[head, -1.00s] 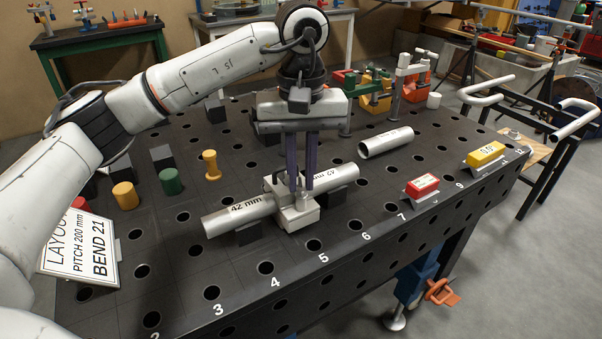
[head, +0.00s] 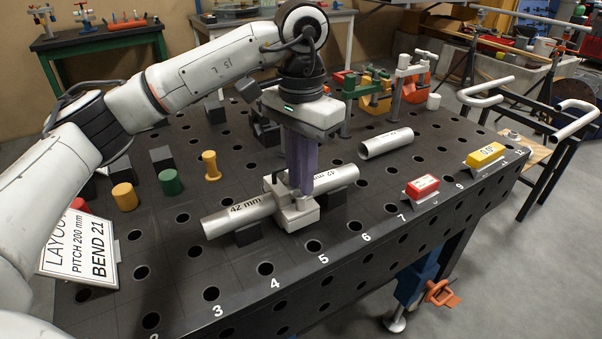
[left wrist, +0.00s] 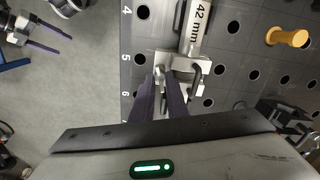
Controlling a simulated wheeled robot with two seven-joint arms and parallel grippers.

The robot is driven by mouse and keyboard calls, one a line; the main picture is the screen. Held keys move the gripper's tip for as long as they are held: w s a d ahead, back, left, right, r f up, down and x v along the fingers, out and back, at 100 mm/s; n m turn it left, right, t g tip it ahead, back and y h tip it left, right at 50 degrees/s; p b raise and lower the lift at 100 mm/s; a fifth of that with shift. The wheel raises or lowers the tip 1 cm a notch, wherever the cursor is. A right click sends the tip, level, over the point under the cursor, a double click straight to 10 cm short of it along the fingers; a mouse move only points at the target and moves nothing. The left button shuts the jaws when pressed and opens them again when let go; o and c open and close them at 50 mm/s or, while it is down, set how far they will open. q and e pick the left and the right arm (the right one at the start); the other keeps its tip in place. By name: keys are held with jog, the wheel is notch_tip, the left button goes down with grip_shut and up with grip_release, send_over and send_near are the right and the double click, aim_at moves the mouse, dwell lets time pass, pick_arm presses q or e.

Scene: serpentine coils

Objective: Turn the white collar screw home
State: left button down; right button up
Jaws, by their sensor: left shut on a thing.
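The white collar (head: 298,218) is a pale block around the tube marked 42 mm (head: 238,214), which lies across dark supports on the table. The collar also shows in the left wrist view (left wrist: 204,66). My left gripper (head: 303,192) points straight down over the collar, its dark purple fingers shut on the collar's screw. The fingers mostly hide the screw, so its depth cannot be told. In the left wrist view the fingertips (left wrist: 166,72) meet at the collar's edge. My right gripper (left wrist: 66,46) shows there at the upper left, open and empty, away from the table.
The dark table (head: 350,262) is full of round holes. A loose tube (head: 386,143), a red block (head: 422,186) and a yellow block (head: 485,154) lie to the right. A layout sign (head: 82,245) and coloured pegs stand at the left. Clamps (head: 408,80) stand behind.

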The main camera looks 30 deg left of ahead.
pick_arm(q)
jog(key=shift+r+m, duration=0.15)
jog(key=shift+m, duration=0.45)
jog(key=c, duration=2)
grip_release()
notch_tip(320, 180, up, 10)
jog(key=shift+r+p, duration=0.1)
jog(key=shift+p, duration=0.55)
